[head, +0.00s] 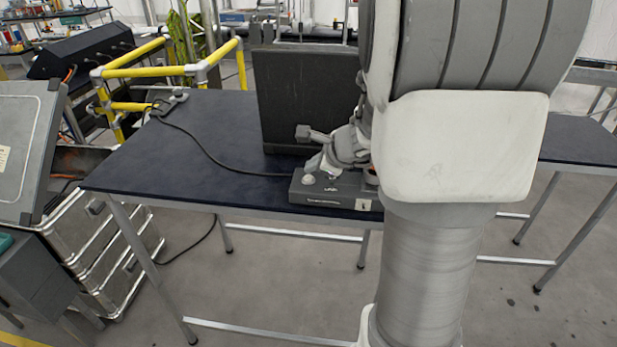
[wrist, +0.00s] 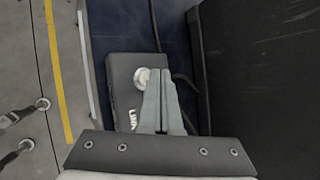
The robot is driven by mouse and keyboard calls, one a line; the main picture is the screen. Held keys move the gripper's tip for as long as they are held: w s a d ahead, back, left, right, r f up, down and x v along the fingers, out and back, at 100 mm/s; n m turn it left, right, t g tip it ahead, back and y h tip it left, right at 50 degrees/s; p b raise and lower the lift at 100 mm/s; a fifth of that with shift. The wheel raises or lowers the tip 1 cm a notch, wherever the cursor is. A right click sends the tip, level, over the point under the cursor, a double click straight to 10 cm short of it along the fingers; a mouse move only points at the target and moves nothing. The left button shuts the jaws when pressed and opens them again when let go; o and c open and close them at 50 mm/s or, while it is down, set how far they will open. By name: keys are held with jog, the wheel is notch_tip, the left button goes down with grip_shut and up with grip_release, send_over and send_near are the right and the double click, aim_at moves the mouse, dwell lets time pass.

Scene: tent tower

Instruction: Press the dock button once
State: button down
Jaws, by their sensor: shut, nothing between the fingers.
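The dock is a low dark grey box (head: 337,201) with white lettering, near the front edge of the dark table. Its button (head: 308,179) is a round white knob at the left end of the top. In the wrist view the dock (wrist: 122,92) lies left of my fingers, with the white button (wrist: 141,77) beside the fingertips. My gripper (wrist: 162,72) is shut and empty, its fingertips close to the button's right side and partly overlapping it in view. Whether they touch cannot be told. In the head view my gripper (head: 313,165) points down over the dock; my arm hides the dock's right end.
A tall dark panel (head: 303,100) stands on the table (head: 215,135) just behind the dock; in the wrist view the panel (wrist: 265,80) is close on the right. A black cable (head: 213,158) runs left from the dock. The table's left part is mostly clear.

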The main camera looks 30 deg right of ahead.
jog(key=shift+f+b, duration=0.4)
jog(key=shift+f+b, duration=0.45)
jog(key=shift+b, duration=0.05)
dwell(0.6)
jog(key=shift+r, duration=0.1)
jog(key=shift+r+p, duration=0.75)
jog(key=shift+r, duration=0.05)
notch_tip(320, 180, up, 5)
jog(key=p, duration=0.4)
dwell(0.9)
